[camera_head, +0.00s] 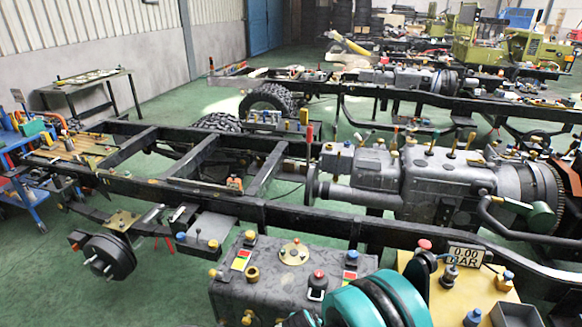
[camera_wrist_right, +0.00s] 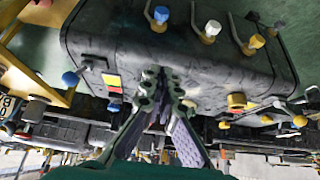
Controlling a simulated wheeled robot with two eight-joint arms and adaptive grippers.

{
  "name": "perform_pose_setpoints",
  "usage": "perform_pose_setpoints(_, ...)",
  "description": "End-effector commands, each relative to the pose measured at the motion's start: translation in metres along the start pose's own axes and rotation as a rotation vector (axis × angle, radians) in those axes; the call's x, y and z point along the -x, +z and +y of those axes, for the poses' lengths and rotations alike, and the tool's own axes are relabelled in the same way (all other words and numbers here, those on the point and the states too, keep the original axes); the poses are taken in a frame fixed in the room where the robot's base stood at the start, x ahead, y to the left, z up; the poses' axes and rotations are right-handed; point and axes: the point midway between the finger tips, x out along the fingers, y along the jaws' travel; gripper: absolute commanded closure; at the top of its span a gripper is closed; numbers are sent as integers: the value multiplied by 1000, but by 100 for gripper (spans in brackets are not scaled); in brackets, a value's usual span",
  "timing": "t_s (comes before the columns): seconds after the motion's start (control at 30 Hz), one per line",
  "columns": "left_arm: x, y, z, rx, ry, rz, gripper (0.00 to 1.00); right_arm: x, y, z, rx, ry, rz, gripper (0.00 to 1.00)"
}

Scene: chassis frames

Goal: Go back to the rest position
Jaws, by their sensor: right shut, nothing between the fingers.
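My right gripper (camera_wrist_right: 162,80) is in the right wrist view, with its two fingers meeting at the tips and nothing between them. Its tips lie in front of the dark grey tank (camera_wrist_right: 200,65), and I cannot tell how far apart they are. In the head view a teal and black part of my right arm shows at the bottom, in front of the same tank (camera_head: 262,285); the fingers are hidden there. My left gripper is not in view.
A black chassis frame (camera_head: 130,187) spans the head view, with a grey gearbox and engine (camera_head: 440,185) at the right. A pressure display reading 0.00 BAR (camera_head: 466,255) stands near my arm. A blue tool cart (camera_head: 22,165) is at the left. Green floor (camera_head: 60,285) is clear at lower left.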

Motion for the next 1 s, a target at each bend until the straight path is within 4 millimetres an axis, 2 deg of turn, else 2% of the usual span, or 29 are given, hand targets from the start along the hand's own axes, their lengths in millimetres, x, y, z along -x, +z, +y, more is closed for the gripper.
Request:
perform_pose_setpoints(0.17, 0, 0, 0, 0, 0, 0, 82, 36, -23, 17, 25, -18, -7, 100)
perform_pose_setpoints(0.3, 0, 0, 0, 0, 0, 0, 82, 80, -43, 42, 60, -43, -11, 100)
perform_pose_setpoints(0.47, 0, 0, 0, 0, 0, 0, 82, 129, -53, 71, 102, -73, -8, 100)
perform_pose_setpoints(0.63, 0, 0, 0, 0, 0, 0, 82, 176, -50, 103, 143, -103, 6, 100)
perform_pose_setpoints(0.8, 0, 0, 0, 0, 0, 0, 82, 216, -34, 131, 181, -127, 29, 100)
perform_pose_setpoints(1.0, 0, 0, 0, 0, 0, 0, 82, 242, -16, 150, 214, -144, 54, 100)
